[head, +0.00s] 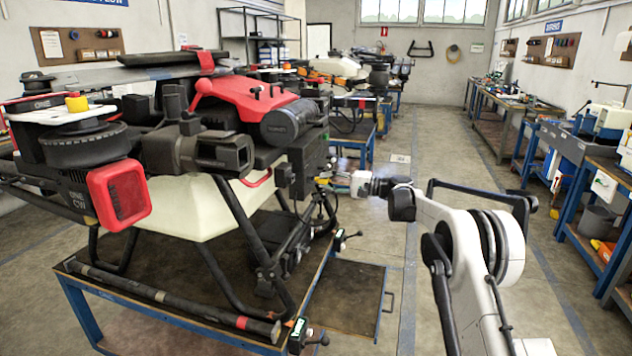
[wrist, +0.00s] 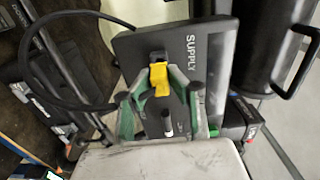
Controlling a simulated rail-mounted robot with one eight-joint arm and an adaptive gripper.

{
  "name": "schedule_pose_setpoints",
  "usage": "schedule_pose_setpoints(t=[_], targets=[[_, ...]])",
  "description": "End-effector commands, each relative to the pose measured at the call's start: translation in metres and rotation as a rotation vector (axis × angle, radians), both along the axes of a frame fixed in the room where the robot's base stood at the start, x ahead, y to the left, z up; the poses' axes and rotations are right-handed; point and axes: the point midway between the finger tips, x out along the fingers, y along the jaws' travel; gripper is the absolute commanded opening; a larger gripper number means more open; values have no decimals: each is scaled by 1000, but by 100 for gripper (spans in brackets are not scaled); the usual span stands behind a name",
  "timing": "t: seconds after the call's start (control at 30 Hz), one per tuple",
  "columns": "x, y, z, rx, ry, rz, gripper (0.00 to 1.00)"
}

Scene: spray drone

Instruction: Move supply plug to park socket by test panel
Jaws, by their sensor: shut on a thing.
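In the wrist view, a dark panel marked SUPPLY (wrist: 205,65) fills the middle. The yellow-topped supply plug (wrist: 158,78) lies in front of it, between the green-and-grey fingers of my gripper (wrist: 160,90). My gripper is shut on the plug. Whether the plug is seated in the panel or just clear of it, I cannot tell. I cannot pick out the park socket or the test panel for sure.
A black cable (wrist: 45,85) loops left of the panel in the wrist view. The drone stands on a blue-framed table (head: 190,325), with its landing legs and hoses close to my gripper. Workbenches (head: 575,150) line the right wall. The aisle floor (head: 440,140) is clear.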

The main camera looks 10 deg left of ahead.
Motion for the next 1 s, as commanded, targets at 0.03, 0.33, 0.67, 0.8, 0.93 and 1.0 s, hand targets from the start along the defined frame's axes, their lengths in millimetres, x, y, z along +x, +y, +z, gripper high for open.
schedule_pose_setpoints(t=[0.03,0.33,0.67,0.8,0.93,1.0], targets=[[0,-2,0,0,0,0,0],[-2,-12,0,0,0,-1,0],[-4,-23,0,0,0,-1,0],[-5,-28,0,0,0,0,0],[-6,-32,0,0,0,-1,0],[-7,-34,0,0,0,-1,0]])
